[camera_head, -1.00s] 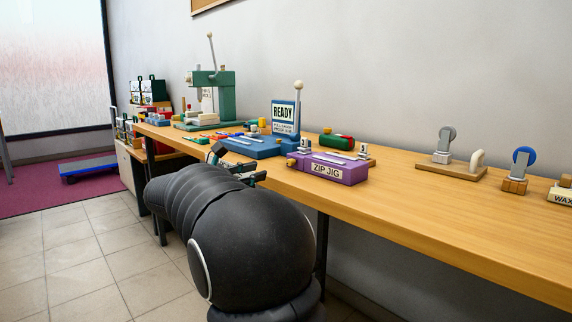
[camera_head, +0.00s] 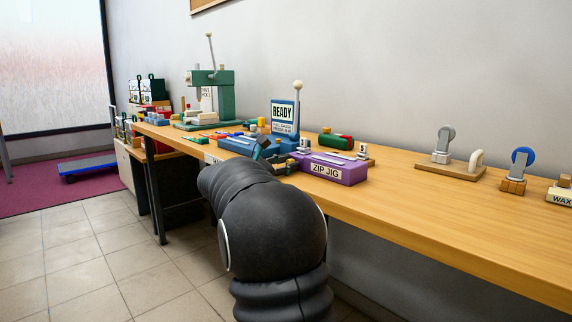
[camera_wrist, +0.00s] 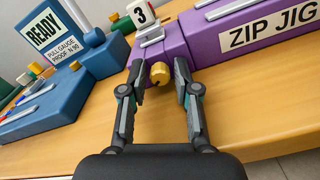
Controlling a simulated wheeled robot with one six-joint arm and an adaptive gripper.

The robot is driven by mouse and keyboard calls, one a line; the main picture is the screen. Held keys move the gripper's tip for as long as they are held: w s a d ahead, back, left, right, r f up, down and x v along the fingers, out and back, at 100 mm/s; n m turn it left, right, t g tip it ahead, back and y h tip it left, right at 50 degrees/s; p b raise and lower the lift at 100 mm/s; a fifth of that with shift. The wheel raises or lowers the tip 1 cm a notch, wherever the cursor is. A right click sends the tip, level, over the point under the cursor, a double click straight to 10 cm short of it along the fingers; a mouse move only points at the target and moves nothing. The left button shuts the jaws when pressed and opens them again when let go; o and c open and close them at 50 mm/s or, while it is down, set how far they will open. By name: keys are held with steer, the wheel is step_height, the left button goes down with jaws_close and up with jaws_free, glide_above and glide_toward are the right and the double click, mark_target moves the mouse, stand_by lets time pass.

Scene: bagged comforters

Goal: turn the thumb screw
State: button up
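The purple zip jig (camera_head: 334,169) stands near the front edge of the workbench, with its "ZIP JIG" label facing front. Its brass thumb screw (camera_wrist: 160,72) sticks out from the jig's left end in the wrist view. My gripper (camera_wrist: 160,88) is open, its two fingers pointing at that end. The screw shows between the fingertips, nearer the left one, and I cannot tell whether either finger touches it. In the head view my gripper (camera_head: 283,163) is at the jig's left end, and the screw is hard to make out there.
The blue gauge block (camera_wrist: 45,110) with its "READY" sign (camera_wrist: 48,33) stands close to the left of my gripper. A tag with a 3 (camera_wrist: 141,14) sits on the jig. A green press (camera_head: 212,95) stands farther back. The bench (camera_head: 430,215) front right is clear.

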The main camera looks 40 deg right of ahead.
jaws_close()
steer(key=shift+r+n+p, duration=0.1)
steer(key=shift+n+p, duration=0.3)
steer(key=shift+p, duration=0.25)
steer(key=shift+n+p, duration=0.3)
steer(key=shift+p, duration=0.1)
steer(key=shift+n+p, duration=0.6)
steer(key=shift+p, duration=0.15)
steer(key=n, duration=0.2)
steer(key=shift+n, duration=2.2)
steer(key=shift+f, duration=0.2)
